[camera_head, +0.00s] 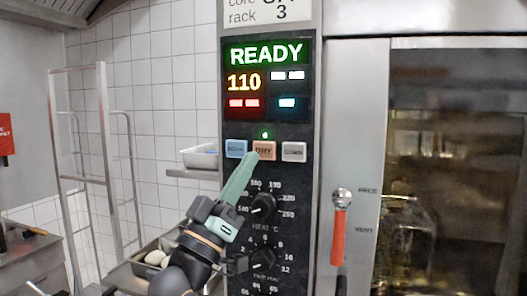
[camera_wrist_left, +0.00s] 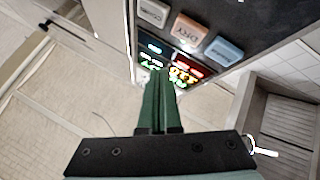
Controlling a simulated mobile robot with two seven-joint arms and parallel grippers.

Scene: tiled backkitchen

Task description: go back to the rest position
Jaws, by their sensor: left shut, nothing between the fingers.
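My left gripper (camera_head: 246,160) is shut and empty, its green fingers pressed together. In the head view its tips are just below the orange DRY button (camera_head: 264,150) on the oven's control panel (camera_head: 308,190); I cannot tell whether they touch it. In the left wrist view the shut fingers (camera_wrist_left: 160,78) point toward the panel, with the DRY button (camera_wrist_left: 189,30) above them. The display (camera_head: 267,78) reads READY and 110, and a small green light (camera_head: 265,135) is lit above the DRY button. My right gripper is not in view.
A blue button (camera_head: 236,149) and a white button (camera_head: 294,151) flank DRY. Dials (camera_head: 263,205) sit below. A red-handled lever (camera_head: 338,235) is on the oven door at right. A metal rack (camera_head: 108,150) stands left, with a tray of pale round things (camera_head: 156,258) low beside my arm.

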